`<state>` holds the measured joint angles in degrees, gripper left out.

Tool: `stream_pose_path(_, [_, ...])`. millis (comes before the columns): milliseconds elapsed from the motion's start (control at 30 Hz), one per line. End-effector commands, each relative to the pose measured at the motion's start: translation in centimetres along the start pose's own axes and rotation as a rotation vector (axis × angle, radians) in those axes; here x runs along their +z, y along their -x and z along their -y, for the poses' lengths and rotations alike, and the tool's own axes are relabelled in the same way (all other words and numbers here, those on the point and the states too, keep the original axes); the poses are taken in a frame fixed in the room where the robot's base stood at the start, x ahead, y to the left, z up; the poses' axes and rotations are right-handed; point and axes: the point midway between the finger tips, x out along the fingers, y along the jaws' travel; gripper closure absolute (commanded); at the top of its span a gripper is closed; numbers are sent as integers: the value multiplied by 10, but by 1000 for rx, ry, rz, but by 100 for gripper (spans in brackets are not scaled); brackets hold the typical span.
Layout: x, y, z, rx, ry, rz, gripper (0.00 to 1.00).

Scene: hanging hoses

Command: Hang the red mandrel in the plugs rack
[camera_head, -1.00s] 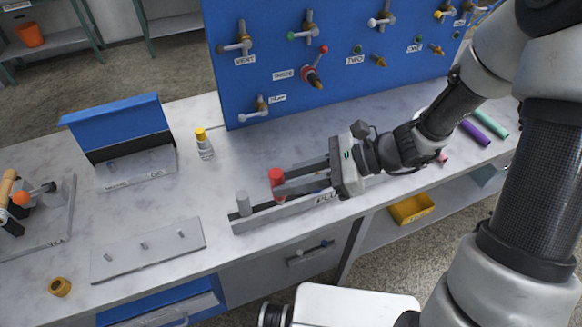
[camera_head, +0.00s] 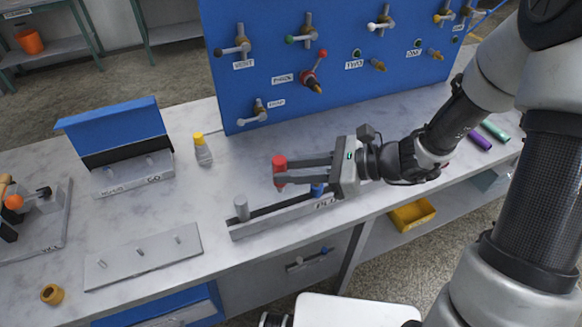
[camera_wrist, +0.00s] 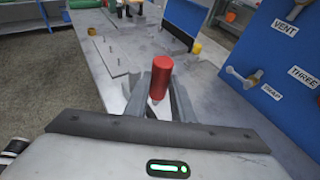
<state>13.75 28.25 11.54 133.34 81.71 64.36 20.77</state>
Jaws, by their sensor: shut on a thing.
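The red mandrel (camera_head: 279,168) is a short red cylinder held upright between the fingertips of my gripper (camera_head: 281,171). It also shows in the wrist view (camera_wrist: 160,78), standing between the two fingers. My gripper is shut on it and reaches leftward over the bench. The plugs rack (camera_head: 245,231) is a long grey rail with a dark slot near the bench's front edge, its label partly hidden. A grey plug (camera_head: 241,208) stands at its left end. A blue plug (camera_head: 318,190) shows under my gripper, partly covered. The mandrel appears above and behind the rack.
A small bottle with a yellow cap (camera_head: 203,150) stands left of the mandrel. A grey peg plate (camera_head: 140,257) and a blue-backed rack (camera_head: 118,137) lie further left. The blue valve panel (camera_head: 345,90) rises behind. Bench between bottle and rack is clear.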

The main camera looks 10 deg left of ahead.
Motion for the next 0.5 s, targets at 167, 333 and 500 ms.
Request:
stream_pose_path(167, [-21,-8,0,0,-1,1,100])
stream_pose_path(333, [-34,-13,0,0,0,1,100])
stream_pose_path(500, [-39,-16,0,0,1,1,100])
